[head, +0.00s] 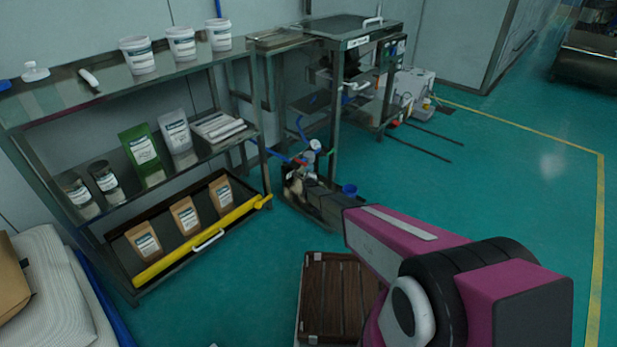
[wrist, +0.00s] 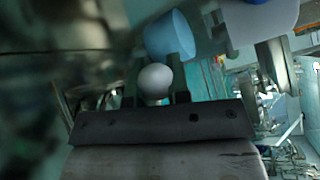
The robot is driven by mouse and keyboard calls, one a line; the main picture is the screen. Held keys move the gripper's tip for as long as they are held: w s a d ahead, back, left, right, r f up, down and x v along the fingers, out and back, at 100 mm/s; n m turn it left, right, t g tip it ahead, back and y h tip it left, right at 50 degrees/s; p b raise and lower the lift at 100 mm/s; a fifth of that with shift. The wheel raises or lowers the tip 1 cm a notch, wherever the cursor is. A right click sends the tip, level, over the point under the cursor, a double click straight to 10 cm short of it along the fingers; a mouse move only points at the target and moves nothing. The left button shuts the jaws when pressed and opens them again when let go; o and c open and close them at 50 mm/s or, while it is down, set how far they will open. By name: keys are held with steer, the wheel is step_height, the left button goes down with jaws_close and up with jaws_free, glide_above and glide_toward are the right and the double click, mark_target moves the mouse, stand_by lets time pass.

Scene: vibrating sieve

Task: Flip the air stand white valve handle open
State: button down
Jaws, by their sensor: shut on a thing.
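The air stand (head: 316,146) is in the middle of the head view, with a round gauge, red and blue fittings and blue hoses. Its white valve handle is hard to pick out there. In the wrist view a rounded white end, which looks like the white valve handle (wrist: 154,83), sits between the two dark fingers of my gripper (wrist: 156,78). The gripper is shut on it. A light blue cylinder (wrist: 170,36) is just beyond the fingers. How far the handle is turned cannot be told.
A metal shelf rack (head: 190,72) with tubs, pouches and a yellow-edged lower tray (head: 187,247) stands to the left. A metal frame (head: 333,100) rises behind the air stand. A brown slatted pallet (head: 338,300) lies in front. Green floor is open on the right.

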steer(key=c, duration=1.1)
jaws_free()
steer(key=v, duration=1)
steer(key=shift+s, duration=0.4)
